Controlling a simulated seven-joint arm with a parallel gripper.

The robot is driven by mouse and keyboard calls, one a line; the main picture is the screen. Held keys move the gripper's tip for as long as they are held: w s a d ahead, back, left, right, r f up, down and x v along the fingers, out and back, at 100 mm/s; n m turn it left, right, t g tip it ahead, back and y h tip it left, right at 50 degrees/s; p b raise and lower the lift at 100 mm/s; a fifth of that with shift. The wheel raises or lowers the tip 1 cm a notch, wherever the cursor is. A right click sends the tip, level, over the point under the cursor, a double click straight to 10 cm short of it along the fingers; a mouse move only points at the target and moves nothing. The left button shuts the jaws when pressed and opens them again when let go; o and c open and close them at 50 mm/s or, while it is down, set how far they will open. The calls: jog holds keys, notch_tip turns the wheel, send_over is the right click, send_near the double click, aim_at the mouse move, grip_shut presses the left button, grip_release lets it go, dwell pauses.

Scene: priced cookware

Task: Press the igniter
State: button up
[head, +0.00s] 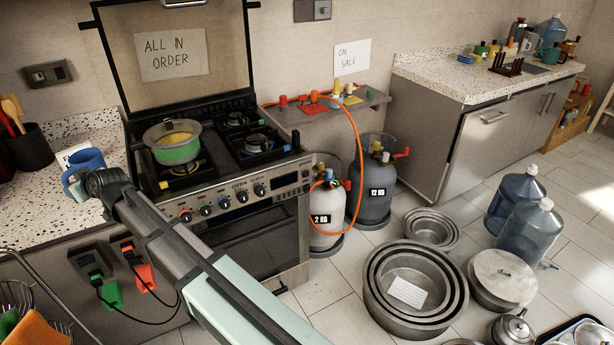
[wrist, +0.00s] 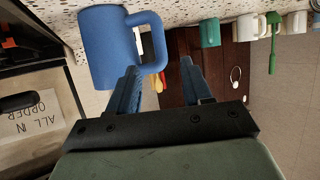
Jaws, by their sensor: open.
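The stove (head: 240,200) has a front panel with a row of knobs (head: 225,202) with coloured marks and a dark display at its right end. I cannot tell which part is the igniter. My gripper (wrist: 159,65) is open, with its two blue fingers apart. In the wrist view a blue mug (wrist: 108,48) is just beyond the left finger, its handle reaching toward the gap between the fingers; contact cannot be told. The mug also shows in the head view (head: 88,159) on the counter left of the stove, by the end of my arm.
A green pot (head: 178,150) sits on the left front burner. A gas bottle marked 2 KG (head: 322,232) and one marked 12 KG (head: 375,207) stand right of the stove, with an orange hose (head: 361,180). Metal pans (head: 375,305) crowd the floor. Plugs (head: 110,293) hang at the counter front.

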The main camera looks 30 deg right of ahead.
grip_shut()
dwell(1.5)
